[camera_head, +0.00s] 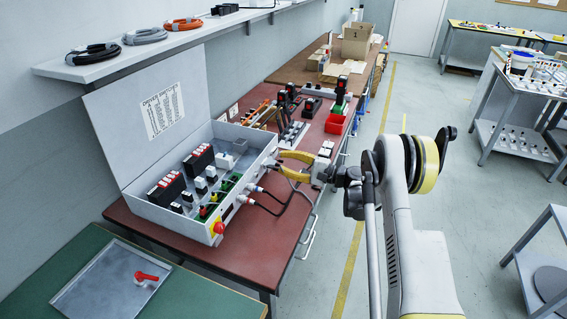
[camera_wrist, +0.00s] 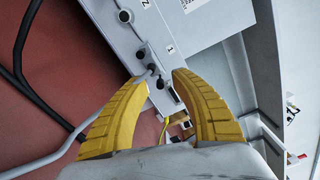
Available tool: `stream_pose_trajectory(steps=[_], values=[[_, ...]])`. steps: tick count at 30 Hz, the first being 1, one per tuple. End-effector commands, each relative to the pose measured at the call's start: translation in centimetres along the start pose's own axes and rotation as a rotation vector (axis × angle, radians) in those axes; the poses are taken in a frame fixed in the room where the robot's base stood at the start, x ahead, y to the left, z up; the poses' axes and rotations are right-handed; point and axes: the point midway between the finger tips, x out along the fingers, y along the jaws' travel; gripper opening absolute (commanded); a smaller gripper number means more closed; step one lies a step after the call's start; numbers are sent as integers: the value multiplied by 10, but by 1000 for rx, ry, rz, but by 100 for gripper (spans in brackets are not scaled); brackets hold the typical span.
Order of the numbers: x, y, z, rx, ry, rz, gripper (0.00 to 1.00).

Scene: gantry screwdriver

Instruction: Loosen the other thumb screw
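The grey control box (camera_head: 205,232) stands on the red bench with its lid up. My gripper (camera_head: 279,161) is at its right side wall, near the far corner, with two curved yellow fingers. In the wrist view my gripper (camera_wrist: 163,76) is open, its fingertips apart near small dark knobs on the box's grey wall (camera_wrist: 200,25). One dark knob (camera_wrist: 140,54) lies just beyond the left fingertip, and another (camera_wrist: 153,69) lies between the tips. I cannot tell which is the thumb screw or whether a finger touches one. The head view does not resolve the knobs.
Black cables (camera_head: 270,203) run from plugs on the same box wall, close below my gripper. A red rotary switch (camera_head: 219,227) sits at the near corner. A metal tray (camera_head: 105,290) with a red-handled part lies on the green bench. Components crowd the bench beyond; the aisle is clear.

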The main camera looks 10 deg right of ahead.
Motion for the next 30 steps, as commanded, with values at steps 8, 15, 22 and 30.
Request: stream_pose_trajectory(steps=[8, 15, 22, 30], values=[[-33, 0, -1, 0, 4, -1, 31], [-87, 0, -1, 0, 3, -1, 31], [-116, 0, 0, 0, 1, 0, 31], [-120, 0, 0, 0, 0, 0, 31]])
